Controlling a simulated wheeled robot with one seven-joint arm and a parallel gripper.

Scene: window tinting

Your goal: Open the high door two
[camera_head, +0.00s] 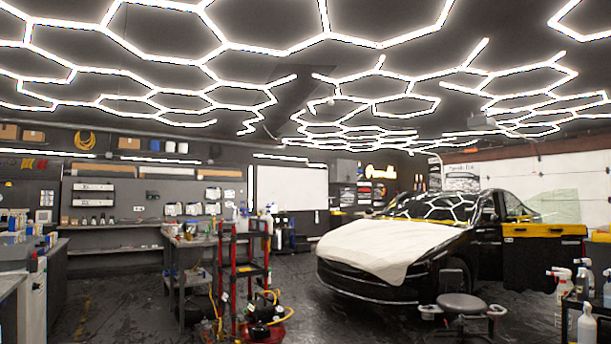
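My gripper is not in view. I cannot tell which thing is the high door two; no label for it shows. A large white garage door (590,185) fills part of the right wall, partly behind the car. A small grey wall box or cabinet (346,171) hangs high on the far wall, right of a whiteboard (290,190). A dark car door (543,258) with a yellow-edged black cover stands out at the right side of the black car (470,245).
A red rack cart (243,262) and a red-based machine (263,329) stand at front centre, near a grey workbench (187,262). A round stool (462,304) stands before the car. A bottle cart (585,312) is at front right. Dark floor (120,290) is clear at left.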

